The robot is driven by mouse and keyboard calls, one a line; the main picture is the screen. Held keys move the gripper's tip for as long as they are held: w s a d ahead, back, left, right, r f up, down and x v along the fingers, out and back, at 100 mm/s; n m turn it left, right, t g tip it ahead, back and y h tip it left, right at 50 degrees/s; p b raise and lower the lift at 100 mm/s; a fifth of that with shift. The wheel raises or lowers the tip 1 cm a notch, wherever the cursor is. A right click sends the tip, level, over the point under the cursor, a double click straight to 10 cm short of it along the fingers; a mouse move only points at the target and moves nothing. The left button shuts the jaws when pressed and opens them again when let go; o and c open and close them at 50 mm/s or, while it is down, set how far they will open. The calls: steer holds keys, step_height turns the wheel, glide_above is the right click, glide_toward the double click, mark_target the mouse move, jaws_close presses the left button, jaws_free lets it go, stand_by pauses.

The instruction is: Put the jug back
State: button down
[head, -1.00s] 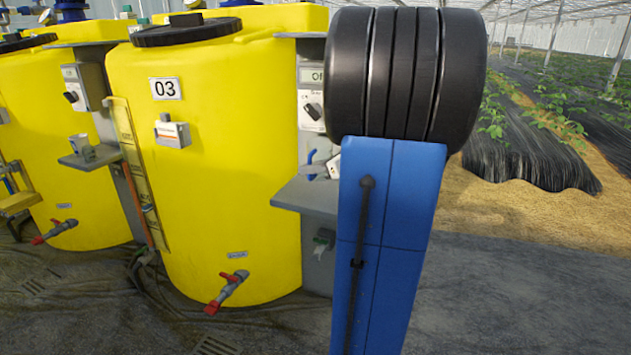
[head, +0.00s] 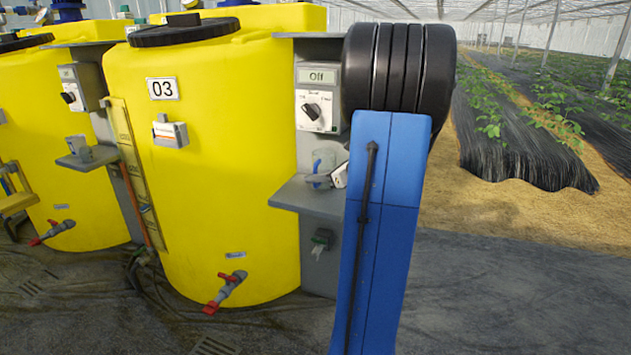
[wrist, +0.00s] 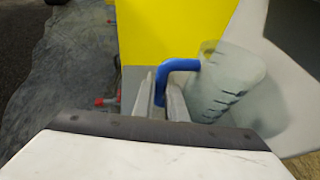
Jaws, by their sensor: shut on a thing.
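The clear jug (wrist: 226,82) with dark level marks and a blue handle (wrist: 172,68) shows in the wrist view, over a pale grey surface. My gripper (wrist: 162,86) is shut on the handle, with the jug body to the right of the fingers. In the head view the jug (head: 323,160) is small and partly hidden behind my gripper (head: 322,180) and arm. It is at the grey shelf (head: 306,196) beside tank 03. I cannot tell whether its base touches the shelf.
A control box (head: 317,98) reading "Off" is above the shelf. The yellow tank 03 (head: 205,200) stands to the left, with a red-handled valve (head: 226,291) low down. Open floor lies right of my arm.

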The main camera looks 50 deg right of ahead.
steer(key=shift+d+f, duration=0.15)
steer(key=shift+f, duration=0.4)
steer(key=shift+f, duration=0.2)
steer(key=c, duration=1.8)
jaws_free()
steer(key=shift+r, duration=0.1)
